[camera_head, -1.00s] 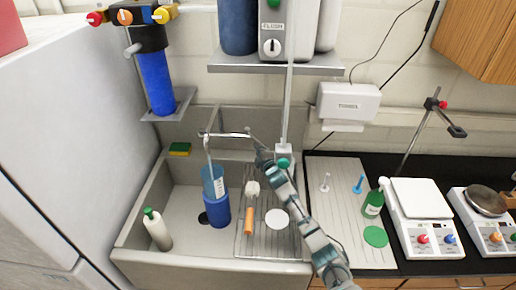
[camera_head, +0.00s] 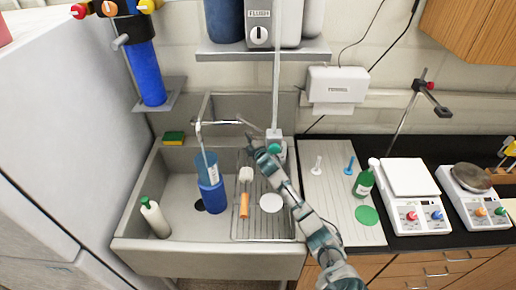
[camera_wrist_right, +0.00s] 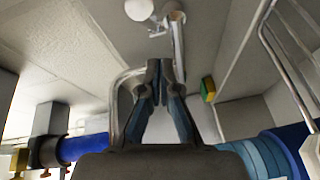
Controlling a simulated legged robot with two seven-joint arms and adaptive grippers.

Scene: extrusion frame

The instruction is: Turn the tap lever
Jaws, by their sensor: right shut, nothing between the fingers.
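The metal tap (camera_head: 203,108) stands at the back of the sink, and its thin lever (camera_head: 225,122) reaches right towards my right gripper. My right gripper (camera_head: 250,138) is at the lever's right end, with its arm coming up from the lower right. In the right wrist view the fingers (camera_wrist_right: 160,68) are together with nothing between them. A shiny metal bar (camera_wrist_right: 178,48) rises just beside the fingertips, and a bent metal pipe (camera_wrist_right: 118,98) passes at their left. I cannot tell whether the fingers touch the bar. My left gripper is not in view.
A sponge (camera_head: 174,138) lies on the rim. Balances (camera_head: 408,180) stand on the counter at right.

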